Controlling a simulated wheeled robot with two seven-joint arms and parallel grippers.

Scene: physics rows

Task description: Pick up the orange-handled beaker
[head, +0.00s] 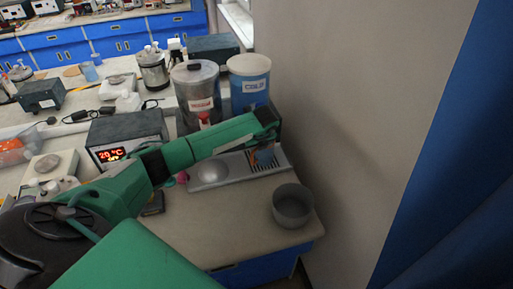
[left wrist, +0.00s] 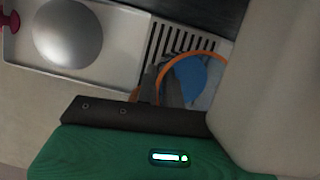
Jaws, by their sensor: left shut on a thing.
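The orange-handled beaker (left wrist: 191,78) shows in the left wrist view as an orange curve around a blue area, above a slotted grate. My right gripper is not in view.
A grey sink tray (head: 232,181) with a round dome lies under the arm. A grey bowl (head: 292,206) stands at the bench's right front corner, near the wall. A metal container (head: 196,84) and a blue bucket (head: 249,90) stand behind. A temperature unit (head: 125,135) stands left.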

